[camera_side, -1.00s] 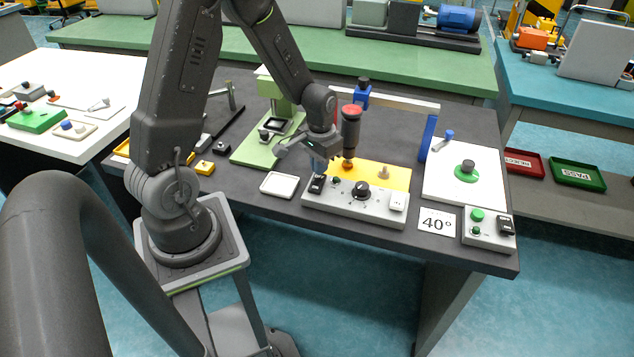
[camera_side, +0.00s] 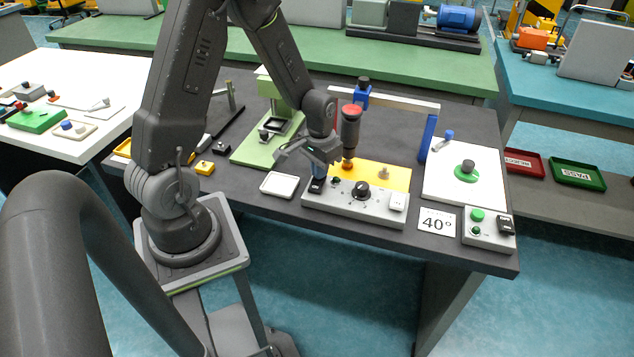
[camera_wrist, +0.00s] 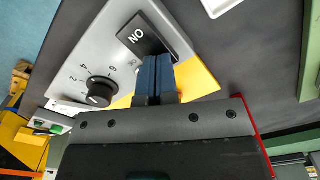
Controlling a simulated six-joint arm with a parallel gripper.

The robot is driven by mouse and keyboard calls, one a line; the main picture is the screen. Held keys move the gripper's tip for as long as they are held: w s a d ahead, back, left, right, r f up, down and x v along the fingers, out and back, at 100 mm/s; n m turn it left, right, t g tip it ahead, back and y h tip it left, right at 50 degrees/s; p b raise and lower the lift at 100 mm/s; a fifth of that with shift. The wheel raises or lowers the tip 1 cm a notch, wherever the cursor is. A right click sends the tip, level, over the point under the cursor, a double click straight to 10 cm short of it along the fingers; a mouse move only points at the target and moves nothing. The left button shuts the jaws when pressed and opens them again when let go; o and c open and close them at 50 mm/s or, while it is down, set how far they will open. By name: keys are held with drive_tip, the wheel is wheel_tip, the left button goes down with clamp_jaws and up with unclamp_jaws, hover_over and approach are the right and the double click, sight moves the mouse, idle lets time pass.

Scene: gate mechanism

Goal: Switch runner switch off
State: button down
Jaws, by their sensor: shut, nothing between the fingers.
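The black rocker switch (camera_side: 316,186) sits at the left end of the light grey control panel (camera_side: 340,203). In the wrist view the switch (camera_wrist: 141,36) shows white lettering that reads "NO" from this angle, which is "ON" upside down. My gripper (camera_side: 319,170) is right at the switch, and its blue fingers (camera_wrist: 154,78) are shut together with nothing between them. In the wrist view the fingertips overlap the near edge of the switch. I cannot tell whether they touch or press it. The fingers hide part of the switch.
A black dial (camera_side: 361,190) and a white rocker (camera_side: 398,201) are on the same panel. A dark cylinder with a red top (camera_side: 351,130) stands close behind my gripper. A white tray (camera_side: 279,185) lies left of the panel. A "40°" card (camera_side: 437,222) lies to the right.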

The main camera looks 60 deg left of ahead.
drive_tip(key=shift+f, duration=0.25)
drive_tip(key=shift+r, duration=3.5)
